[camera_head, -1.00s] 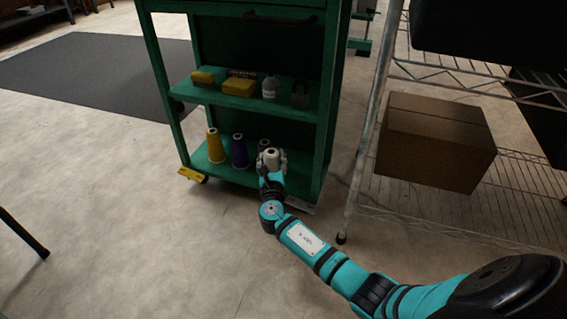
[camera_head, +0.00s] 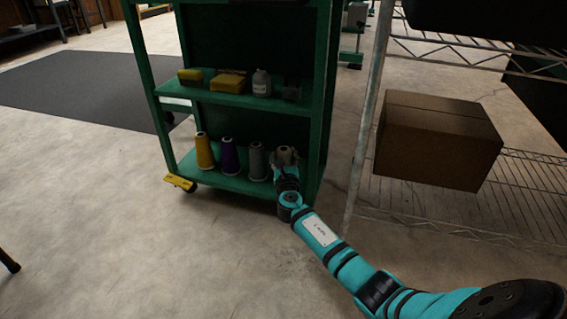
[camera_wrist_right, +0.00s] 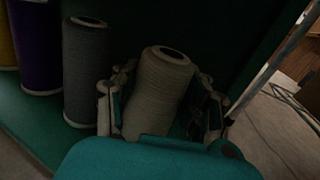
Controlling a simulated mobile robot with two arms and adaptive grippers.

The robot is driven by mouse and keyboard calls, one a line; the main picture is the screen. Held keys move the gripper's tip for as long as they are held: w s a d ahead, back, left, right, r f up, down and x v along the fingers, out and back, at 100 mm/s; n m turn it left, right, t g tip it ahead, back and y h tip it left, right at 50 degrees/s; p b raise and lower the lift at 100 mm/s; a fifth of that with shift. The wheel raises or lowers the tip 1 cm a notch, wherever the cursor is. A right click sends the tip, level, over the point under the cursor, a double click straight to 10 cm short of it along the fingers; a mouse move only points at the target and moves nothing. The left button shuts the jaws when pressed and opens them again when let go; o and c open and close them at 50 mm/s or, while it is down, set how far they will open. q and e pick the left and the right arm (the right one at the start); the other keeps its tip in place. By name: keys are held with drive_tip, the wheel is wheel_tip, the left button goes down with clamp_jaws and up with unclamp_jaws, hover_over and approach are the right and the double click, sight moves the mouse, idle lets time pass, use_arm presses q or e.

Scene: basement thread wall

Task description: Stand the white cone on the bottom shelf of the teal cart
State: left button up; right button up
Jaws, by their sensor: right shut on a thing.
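The white cone (camera_wrist_right: 158,92) is between the fingers of my right gripper (camera_wrist_right: 160,103), which is shut on it. In the right wrist view it leans a little to the right compared with the cones beside it. In the head view the cone (camera_head: 286,154) and gripper (camera_head: 286,168) are at the right end of the bottom shelf (camera_head: 236,184) of the teal cart (camera_head: 325,100), by the right post. The cone's base is hidden, so I cannot tell whether it touches the shelf. My left gripper is not in view.
A yellow cone (camera_head: 204,151), a purple cone (camera_head: 229,157) and a grey cone (camera_head: 256,162) stand in a row left of the white one. The upper shelf (camera_head: 215,98) holds yellow items and a bottle (camera_head: 261,83). A wire rack with a cardboard box (camera_head: 437,140) stands to the right.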

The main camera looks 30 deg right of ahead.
drive_tip(key=o, duration=1.3)
drive_tip(key=shift+c, duration=0.2)
